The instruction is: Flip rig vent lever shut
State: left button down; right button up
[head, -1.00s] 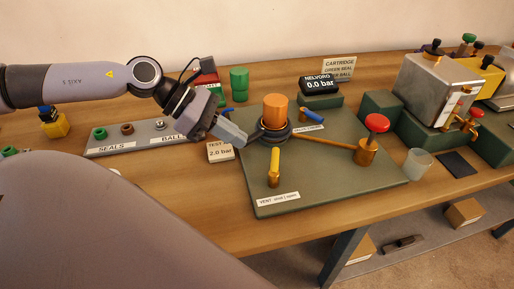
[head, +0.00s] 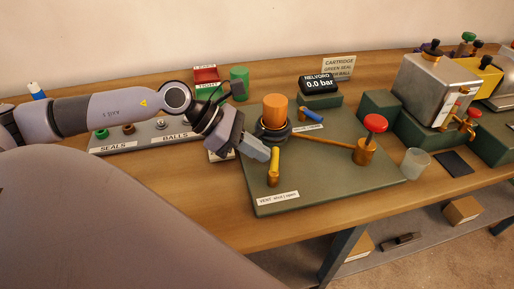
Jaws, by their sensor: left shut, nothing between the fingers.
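The rig is a green base plate (head: 330,185) on the wooden bench. Its vent lever (head: 274,163) is a yellow handle on a brass valve body at the plate's front left, beside the VENT label (head: 279,198). The handle stands roughly upright. My left gripper (head: 265,154) is shut and empty, its tips just left of the handle's upper part in the head view. I cannot tell whether they touch it. My right gripper is not in view.
An orange cylinder (head: 275,108) stands on the plate behind the lever. A blue lever (head: 312,115) lies beside it, and a red-knobbed valve (head: 375,124) stands to the right. The gauge (head: 317,83) reads 0.0 bar. The plate's front right is clear.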

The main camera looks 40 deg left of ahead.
pick_arm(q)
jog(key=shift+w+m+b, duration=0.15)
jog(key=shift+m+b, duration=0.15)
jog(key=shift+b, duration=0.15)
